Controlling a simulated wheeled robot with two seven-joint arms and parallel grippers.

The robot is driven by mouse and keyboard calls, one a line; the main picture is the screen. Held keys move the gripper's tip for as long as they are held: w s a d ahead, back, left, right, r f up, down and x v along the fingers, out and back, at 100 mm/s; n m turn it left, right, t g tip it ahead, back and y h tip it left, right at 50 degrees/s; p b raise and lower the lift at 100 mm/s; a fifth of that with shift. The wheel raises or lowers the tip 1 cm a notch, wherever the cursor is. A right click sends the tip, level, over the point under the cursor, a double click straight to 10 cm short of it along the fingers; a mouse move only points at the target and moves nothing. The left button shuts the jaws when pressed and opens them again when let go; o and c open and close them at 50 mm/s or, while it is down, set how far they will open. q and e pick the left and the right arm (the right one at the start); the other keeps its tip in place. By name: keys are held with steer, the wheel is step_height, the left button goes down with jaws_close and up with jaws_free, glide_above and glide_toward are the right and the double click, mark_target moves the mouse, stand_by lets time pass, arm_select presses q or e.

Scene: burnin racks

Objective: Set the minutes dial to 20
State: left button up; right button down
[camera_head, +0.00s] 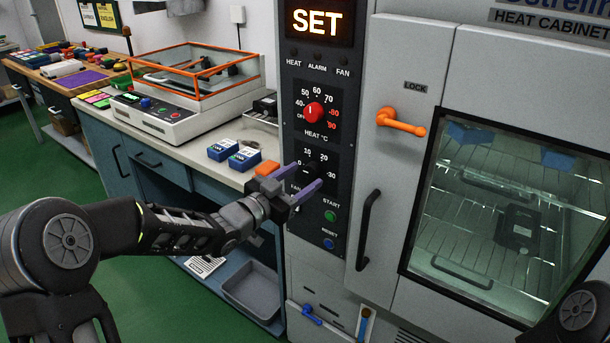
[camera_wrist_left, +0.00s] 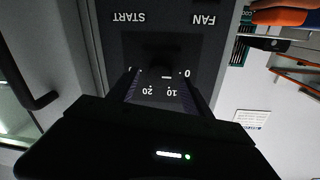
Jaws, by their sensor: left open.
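The minutes dial (camera_head: 311,167) is a black knob on the dark control panel, below the red heat dial. Its scale shows 0, 10, 20 and 30. In the left wrist view the dial (camera_wrist_left: 162,68) appears upside down and very dark, and I cannot tell its setting. My left gripper (camera_head: 295,181) is open in front of the dial, with purple fingers spread at its left and lower right. The fingers partly cover the scale. In the left wrist view the open fingers lie either side of the 10 and 20 marks; contact with the knob is unclear.
The red heat dial (camera_head: 314,112) sits above, under a lit SET display (camera_head: 316,22). The green start button (camera_head: 330,215) and blue reset button (camera_head: 329,243) are just below. A black door handle (camera_head: 368,230) and orange lock lever (camera_head: 400,122) stick out at right.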

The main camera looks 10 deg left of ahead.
arm_select(q)
steer(key=shift+x, duration=0.8)
jaws_close()
